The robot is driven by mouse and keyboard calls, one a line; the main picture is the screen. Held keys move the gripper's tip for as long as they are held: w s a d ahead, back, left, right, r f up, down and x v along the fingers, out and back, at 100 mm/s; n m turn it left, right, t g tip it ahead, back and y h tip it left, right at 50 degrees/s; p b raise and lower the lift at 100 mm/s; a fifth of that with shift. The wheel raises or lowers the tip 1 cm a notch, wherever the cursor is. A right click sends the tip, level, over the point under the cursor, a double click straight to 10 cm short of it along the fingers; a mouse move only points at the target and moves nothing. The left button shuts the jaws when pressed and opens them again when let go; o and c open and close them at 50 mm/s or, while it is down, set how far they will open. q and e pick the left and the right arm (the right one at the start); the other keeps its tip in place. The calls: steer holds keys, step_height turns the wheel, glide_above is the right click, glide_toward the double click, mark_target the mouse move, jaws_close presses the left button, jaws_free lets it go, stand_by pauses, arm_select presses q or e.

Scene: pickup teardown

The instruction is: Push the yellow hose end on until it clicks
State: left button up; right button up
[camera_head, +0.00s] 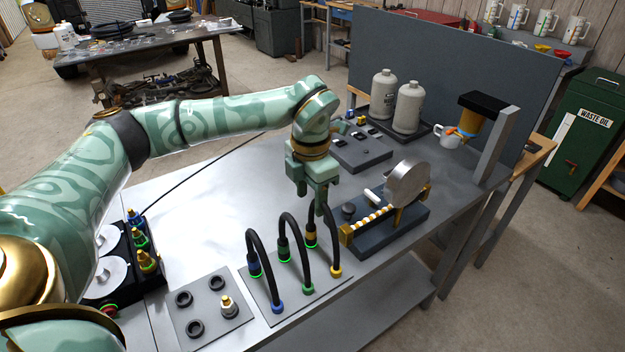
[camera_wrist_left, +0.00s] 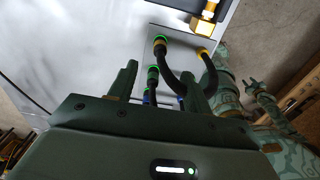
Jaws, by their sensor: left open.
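The yellow hose end (camera_head: 311,240) is the upper end of the farthest black hose. The hose loops over to a yellow collar (camera_head: 336,271) on the plate (camera_head: 300,300). My left gripper (camera_head: 316,208) is open, pointing down above this hose. In the left wrist view its fingers (camera_wrist_left: 160,73) are apart, and the hose end lies beyond them. My right gripper (camera_wrist_left: 249,84) looks small beside the hoses in that view, its jaws unclear.
The green hose end (camera_head: 284,252) and blue hose end (camera_head: 254,268) stand beside it, also with lit green rings. A dark block with a metal disc (camera_head: 408,182) stands close on the right. A plate with black rings (camera_head: 205,312) lies left. The bench top (camera_head: 215,215) behind is clear.

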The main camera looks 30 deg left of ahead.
mark_target(311, 225)
arm_select(q)
step_height(311, 225, down, 10)
steer(key=shift+f+b, duration=0.25)
steer(key=shift+b, duration=0.75)
steer(key=shift+f, duration=0.45)
jaws_close()
